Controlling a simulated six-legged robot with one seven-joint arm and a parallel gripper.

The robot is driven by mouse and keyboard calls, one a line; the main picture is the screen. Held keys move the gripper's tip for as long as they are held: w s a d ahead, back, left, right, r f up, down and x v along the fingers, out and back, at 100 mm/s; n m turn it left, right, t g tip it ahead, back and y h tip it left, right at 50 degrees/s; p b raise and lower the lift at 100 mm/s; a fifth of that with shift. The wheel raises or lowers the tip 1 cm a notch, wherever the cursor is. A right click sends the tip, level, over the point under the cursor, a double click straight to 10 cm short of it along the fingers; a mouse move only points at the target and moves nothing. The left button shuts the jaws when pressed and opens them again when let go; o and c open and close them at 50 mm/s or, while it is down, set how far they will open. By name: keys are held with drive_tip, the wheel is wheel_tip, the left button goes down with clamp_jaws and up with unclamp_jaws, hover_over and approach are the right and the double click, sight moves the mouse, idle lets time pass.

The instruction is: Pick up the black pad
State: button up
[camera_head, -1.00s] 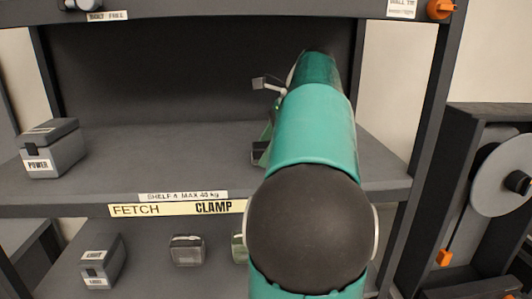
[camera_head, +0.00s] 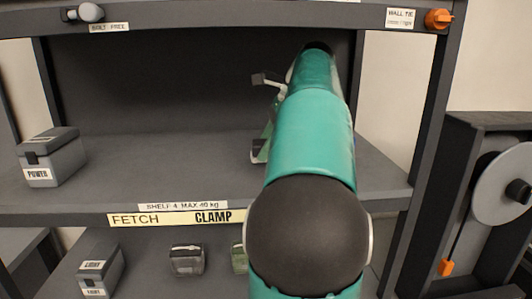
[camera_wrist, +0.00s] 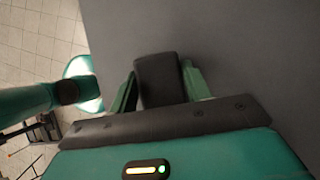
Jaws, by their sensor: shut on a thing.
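The black pad (camera_wrist: 158,78) is a dark block with rounded edges, seen in the wrist view between the two green fingers. My gripper (camera_wrist: 160,88) is shut on it, one finger at each side, and the pad reaches past the fingertips. In the head view my arm hides most of the gripper. Only a green finger (camera_head: 268,135) and a small dark piece beside it show left of the arm, over the middle shelf (camera_head: 170,175). I cannot tell whether the pad touches the shelf.
A grey POWER box (camera_head: 52,158) stands at the left of the middle shelf, with bare shelf between it and my gripper. The upper shelf (camera_head: 220,17) hangs above my arm. A rack post (camera_head: 430,120) is at right. Small boxes (camera_head: 187,260) sit below.

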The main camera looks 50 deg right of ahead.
drive_tip(key=shift+s+a+r, duration=0.15)
drive_tip(key=shift+r, duration=0.15)
drive_tip(key=s+a, duration=1.1)
drive_tip(key=a, duration=0.2)
drive_tip(key=shift+s, duration=0.35)
drive_tip(key=shift+a, duration=0.1)
drive_tip(key=o, duration=0.4)
drive_tip(key=c, duration=0.3)
drive_tip(key=shift+f, duration=0.1)
